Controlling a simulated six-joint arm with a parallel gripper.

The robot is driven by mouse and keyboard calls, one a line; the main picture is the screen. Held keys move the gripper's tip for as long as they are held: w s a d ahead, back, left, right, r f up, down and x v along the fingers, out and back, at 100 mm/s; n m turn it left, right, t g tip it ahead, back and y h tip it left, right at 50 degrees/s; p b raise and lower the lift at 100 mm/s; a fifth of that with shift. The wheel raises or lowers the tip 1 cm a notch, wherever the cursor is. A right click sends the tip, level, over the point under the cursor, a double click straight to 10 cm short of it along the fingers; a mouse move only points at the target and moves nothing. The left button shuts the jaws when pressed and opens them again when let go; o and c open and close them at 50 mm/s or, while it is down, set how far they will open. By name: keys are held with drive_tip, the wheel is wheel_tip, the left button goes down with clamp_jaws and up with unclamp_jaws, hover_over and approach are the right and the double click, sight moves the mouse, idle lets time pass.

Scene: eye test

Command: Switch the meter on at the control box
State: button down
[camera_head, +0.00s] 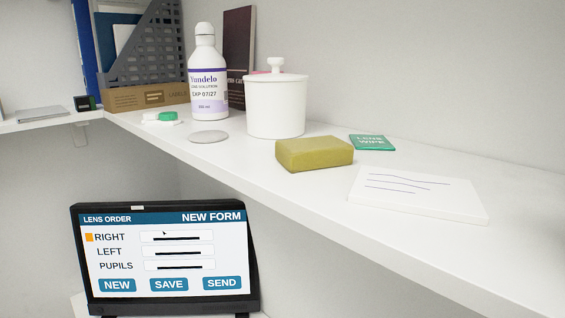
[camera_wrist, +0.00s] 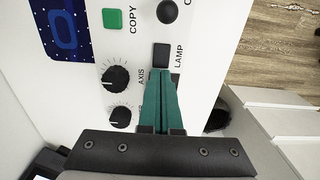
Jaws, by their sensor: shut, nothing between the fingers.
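In the wrist view a white panel (camera_wrist: 190,40) fills the middle, with its lettering turned sideways. It bears a green COPY button (camera_wrist: 112,19), a dark square LAMP button (camera_wrist: 162,55), a black AXIS dial (camera_wrist: 115,79) and a second dial (camera_wrist: 120,116) with a partly hidden label. A round black knob (camera_wrist: 167,11) sits near the top edge, its label cut off. My gripper (camera_wrist: 161,72) has green fingers that are shut and empty. Its tips appear just below the LAMP button; I cannot tell whether they touch it. No label reading "meter" is visible in either view.
A blue display (camera_wrist: 63,28) is at the panel's upper left. White steps or drawers (camera_wrist: 285,122) stand at the right. In the head view a lens-order screen (camera_head: 165,255) sits below a white shelf (camera_head: 235,158) with a bottle (camera_head: 207,85), a jar (camera_head: 275,108) and a sponge (camera_head: 314,154).

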wheel_tip(320, 180, up, 7)
idle(0.7)
drive_tip(key=shift+s+d+f, duration=0.1)
drive_tip(key=shift+f, duration=1.4)
drive_tip(key=shift+s+d+f, duration=0.1)
drive_tip(key=shift+f, duration=1.35)
